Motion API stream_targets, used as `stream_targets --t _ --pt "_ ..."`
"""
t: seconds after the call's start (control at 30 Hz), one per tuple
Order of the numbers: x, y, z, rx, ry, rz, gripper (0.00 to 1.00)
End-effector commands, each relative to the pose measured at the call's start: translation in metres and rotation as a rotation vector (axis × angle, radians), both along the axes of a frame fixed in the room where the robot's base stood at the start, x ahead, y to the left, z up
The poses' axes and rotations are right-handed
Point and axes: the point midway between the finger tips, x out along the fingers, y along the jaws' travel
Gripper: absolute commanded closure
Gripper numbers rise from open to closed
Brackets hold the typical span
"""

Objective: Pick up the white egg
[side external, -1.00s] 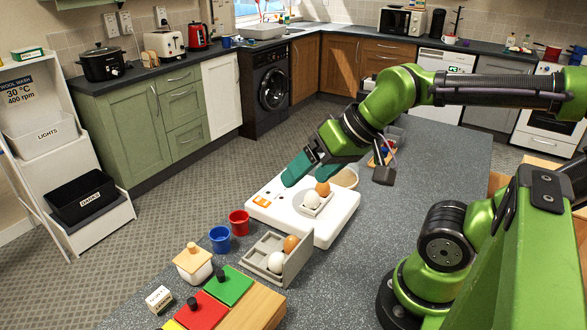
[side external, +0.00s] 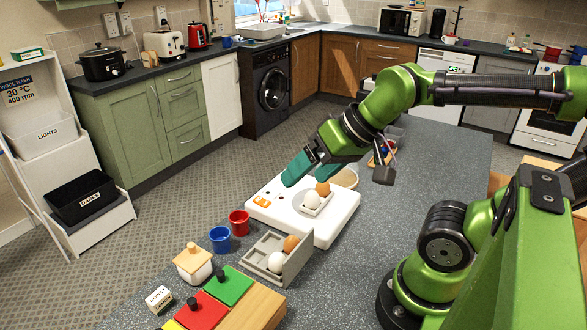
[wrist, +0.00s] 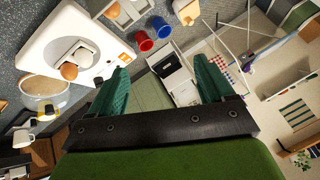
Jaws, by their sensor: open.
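A white egg (side external: 311,200) sits beside a brown egg (side external: 322,188) in a small pale holder on the white scale (side external: 333,222). Another white egg (side external: 276,262) and a brown egg (side external: 290,243) sit in a grey carton (side external: 297,267) nearer the camera. In the wrist view, the scale (wrist: 38,60) lies to the left of my fingers, with a brown egg (wrist: 69,71) on it. My gripper (side external: 306,174) is above the far side of the scale, apart from the eggs. Its teal fingers are spread with nothing between them (wrist: 160,65).
A red cup (side external: 239,222) and a blue cup (side external: 220,239) stand left of the carton. A lidded pot (side external: 193,264) and coloured blocks (side external: 231,287) are at the front left. A bowl (side external: 346,178) stands behind the scale. The grey counter at right (side external: 420,170) is clear.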

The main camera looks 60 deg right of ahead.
Motion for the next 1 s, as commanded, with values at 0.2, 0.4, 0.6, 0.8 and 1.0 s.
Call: stream_targets --t 0.2,0.4,0.6,0.8,1.0 --pt "0.000 0.000 0.000 0.000 0.000 0.000 0.34" --pt "0.000 0.000 0.000 0.000 0.000 0.000 0.51" --pt "0.000 -0.001 0.000 0.000 0.000 -0.006 0.51" --pt "0.018 -0.047 -0.012 -0.007 0.097 -0.136 0.51" --pt "0.029 -0.130 -0.023 -0.164 0.254 0.010 0.51"
